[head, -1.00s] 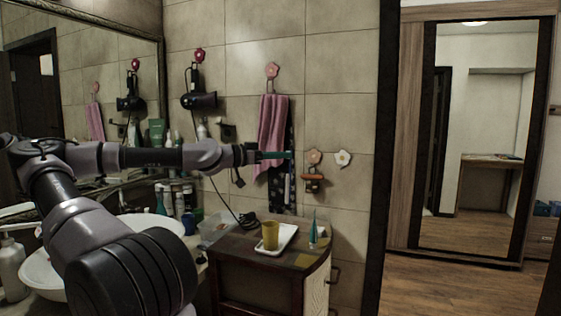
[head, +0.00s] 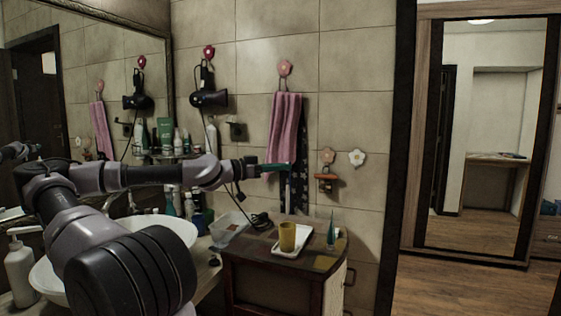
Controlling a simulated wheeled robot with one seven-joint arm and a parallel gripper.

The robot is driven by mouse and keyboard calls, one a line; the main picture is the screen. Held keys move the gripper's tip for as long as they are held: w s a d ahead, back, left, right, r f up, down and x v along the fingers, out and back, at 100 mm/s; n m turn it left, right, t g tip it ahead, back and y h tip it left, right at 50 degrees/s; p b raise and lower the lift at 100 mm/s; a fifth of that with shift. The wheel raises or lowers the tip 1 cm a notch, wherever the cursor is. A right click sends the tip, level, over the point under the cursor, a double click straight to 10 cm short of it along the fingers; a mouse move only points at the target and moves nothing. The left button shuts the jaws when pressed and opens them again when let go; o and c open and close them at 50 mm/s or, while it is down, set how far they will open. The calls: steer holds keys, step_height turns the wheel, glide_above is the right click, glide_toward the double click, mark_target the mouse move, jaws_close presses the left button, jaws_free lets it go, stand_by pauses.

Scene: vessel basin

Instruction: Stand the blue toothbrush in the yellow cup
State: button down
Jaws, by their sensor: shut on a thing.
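A yellow cup (head: 288,237) stands upright on a white tray (head: 306,240) on top of the dark wooden cabinet. My gripper (head: 268,168) is raised above the cabinet top, higher than the cup and a little to its left in the head view. It is shut on a thin blue-green thing, which I take to be the blue toothbrush (head: 279,167). The cup's inside is hidden.
A pointed teal object (head: 331,232) stands on the cabinet (head: 268,247) right of the tray. A clear container (head: 228,230) and a black coiled cord (head: 261,221) are to the left.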

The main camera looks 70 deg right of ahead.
step_height(320, 180, down, 9)
steer(key=shift+r, duration=0.2)
stand_by(0.6)
steer(key=c, duration=0.8)
jaws_free()
steer(key=shift+c, duration=0.2)
steer(key=v, duration=1)
steer(key=shift+w+a, duration=0.25)
steer(key=shift+a, duration=0.05)
